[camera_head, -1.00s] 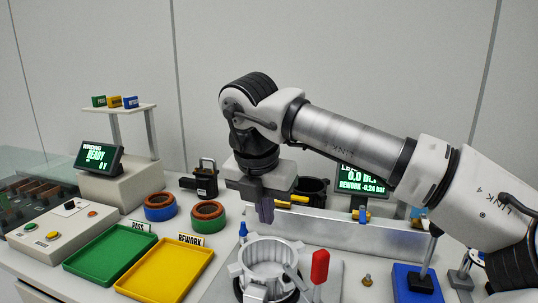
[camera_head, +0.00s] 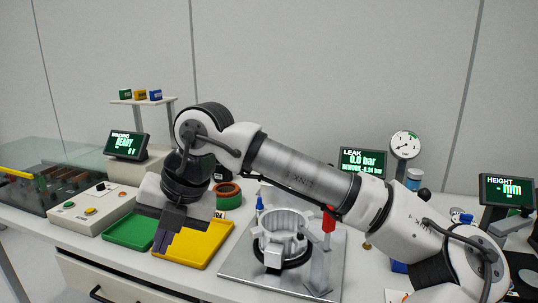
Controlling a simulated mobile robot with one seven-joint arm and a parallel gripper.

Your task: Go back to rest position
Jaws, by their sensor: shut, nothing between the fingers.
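My gripper (camera_head: 163,240) points down over the gap between the green tray and the yellow tray, with its fingers together and nothing held. My arm reaches across the picture from the lower right. The stator housing (camera_head: 284,222), a light grey ribbed ring, sits in the fixture on a metal plate (camera_head: 238,262) in the middle of the bench, apart from my gripper. A clamp with a red handle (camera_head: 328,218) stands at the housing's right side.
The green tray (camera_head: 122,230) and yellow tray (camera_head: 212,246) lie under my gripper. A red and green ring (camera_head: 228,196) stands behind. The button box (camera_head: 92,208) is at left. The leak display (camera_head: 364,162), dial gauge (camera_head: 405,145) and height display (camera_head: 507,191) stand at right.

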